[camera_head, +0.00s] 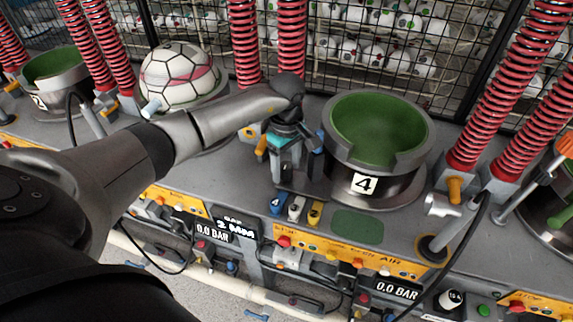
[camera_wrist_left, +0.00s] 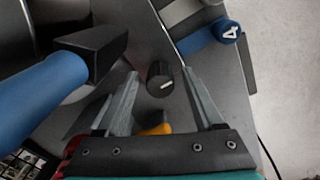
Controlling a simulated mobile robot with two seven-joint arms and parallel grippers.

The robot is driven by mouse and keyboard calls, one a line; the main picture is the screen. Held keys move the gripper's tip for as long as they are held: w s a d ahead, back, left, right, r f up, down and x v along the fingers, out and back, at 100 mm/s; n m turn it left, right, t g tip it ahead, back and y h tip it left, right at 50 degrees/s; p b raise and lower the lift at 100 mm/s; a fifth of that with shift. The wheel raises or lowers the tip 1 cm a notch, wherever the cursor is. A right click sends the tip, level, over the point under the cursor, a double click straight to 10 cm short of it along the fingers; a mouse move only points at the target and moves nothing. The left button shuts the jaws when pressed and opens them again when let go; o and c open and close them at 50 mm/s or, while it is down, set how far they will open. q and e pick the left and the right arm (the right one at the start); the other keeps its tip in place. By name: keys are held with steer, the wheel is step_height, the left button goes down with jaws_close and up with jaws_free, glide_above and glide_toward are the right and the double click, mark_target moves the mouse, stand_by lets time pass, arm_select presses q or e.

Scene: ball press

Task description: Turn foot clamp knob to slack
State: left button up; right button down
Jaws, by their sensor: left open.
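A black round knob (camera_wrist_left: 160,78) with a short white mark on its face shows in the left wrist view, on the grey deck. I take it to be the foot clamp knob. My left gripper (camera_wrist_left: 162,72) is open, with one grey finger on each side of the knob and a gap visible on both sides. In the head view my left gripper (camera_head: 288,176) points down beside the green-lined cup marked 4 (camera_head: 352,168), just left of it. The knob is not clearly visible there. My right gripper is not in view.
In the left wrist view, a blue bar with a black block (camera_wrist_left: 92,50) lies close to the left finger. A blue numbered cylinder (camera_wrist_left: 226,30) is beyond the right finger. Red springs (camera_head: 290,45) and a patterned ball (camera_head: 180,75) stand behind my arm.

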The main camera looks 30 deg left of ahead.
arm_select(q)
steer(key=shift+c, duration=0.4)
jaws_close()
steer(key=shift+n, duration=0.3)
steer(key=n, duration=0.3)
steer(key=shift+n+b, duration=0.4)
steer(key=n, duration=0.4)
steer(key=shift+n, duration=0.3)
steer(key=n, duration=0.4)
steer(key=shift+a, duration=0.1)
steer(key=shift+n+p, duration=0.4)
steer(key=shift+n, duration=2)
